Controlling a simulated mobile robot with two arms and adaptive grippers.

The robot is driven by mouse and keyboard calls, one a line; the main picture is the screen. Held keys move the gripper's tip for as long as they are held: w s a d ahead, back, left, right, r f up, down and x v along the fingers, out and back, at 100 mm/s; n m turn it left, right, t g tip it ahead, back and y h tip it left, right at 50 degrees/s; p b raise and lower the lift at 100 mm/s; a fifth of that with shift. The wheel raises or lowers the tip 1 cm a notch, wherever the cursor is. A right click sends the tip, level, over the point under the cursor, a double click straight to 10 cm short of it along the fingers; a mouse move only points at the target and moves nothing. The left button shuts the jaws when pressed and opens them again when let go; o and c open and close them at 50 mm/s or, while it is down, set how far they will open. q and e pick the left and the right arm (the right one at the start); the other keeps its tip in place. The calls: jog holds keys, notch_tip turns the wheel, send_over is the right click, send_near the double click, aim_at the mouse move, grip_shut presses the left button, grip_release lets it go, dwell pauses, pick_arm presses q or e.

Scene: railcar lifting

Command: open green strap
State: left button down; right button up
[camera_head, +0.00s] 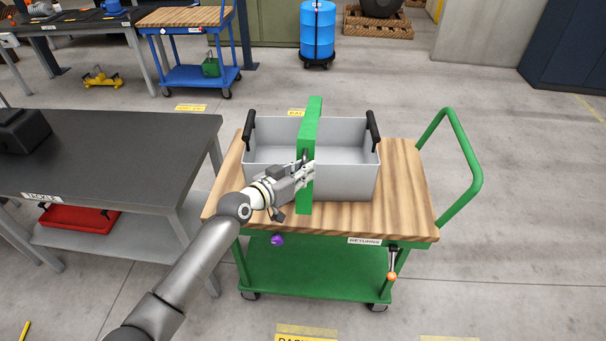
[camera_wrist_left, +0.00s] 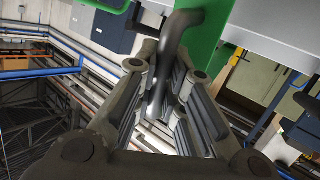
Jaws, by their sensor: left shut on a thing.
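The green strap (camera_head: 311,125) stands over the middle of a grey metal bin (camera_head: 350,180) on the green cart. It runs across the bin's top and down its front side. My left gripper (camera_head: 306,172) is at the front of the strap. In the left wrist view a dark bent handle (camera_wrist_left: 178,38) on the green strap (camera_wrist_left: 208,32) passes between my fingers, and they are shut on it. The fingers hide part of the handle in the head view. My right gripper does not show.
The green cart has a wooden top (camera_head: 405,190) and a push handle (camera_head: 476,180) on its right. A dark workbench (camera_head: 120,150) stands to the left. A blue cart (camera_head: 195,75) and blue drum (camera_head: 317,30) stand behind. Floor right of the cart is clear.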

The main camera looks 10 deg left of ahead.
aim_at(312, 140)
pick_arm(q)
jog(key=shift+n+g+y, duration=0.3)
jog(key=shift+g, duration=0.2)
jog(key=w+r+p, duration=0.1)
jog(key=r, duration=0.1)
jog(key=w+r+p, duration=0.1)
jog(key=r, duration=0.1)
jog(key=w+r+p, duration=0.1)
jog(key=r+p, duration=0.1)
jog(key=shift+w+r, duration=0.2)
jog(key=shift+w, duration=0.15)
jog(key=shift+n+g, duration=0.4)
jog(key=shift+g, duration=0.4)
jog(key=w+r+p, duration=0.1)
jog(key=w+r, duration=0.1)
jog(key=r, duration=0.1)
jog(key=w+r, duration=0.2)
jog(key=w, duration=0.1)
jog(key=shift+w+r+p, duration=0.2)
jog(key=shift+r+p, duration=0.15)
jog(key=shift+r, duration=0.05)
jog(key=shift+w+r+y, duration=0.3)
jog(key=shift+w+r, duration=0.15)
jog(key=shift+w, duration=0.1)
jog(key=c, duration=1.8)
grip_release()
jog(key=shift+o, duration=0.2)
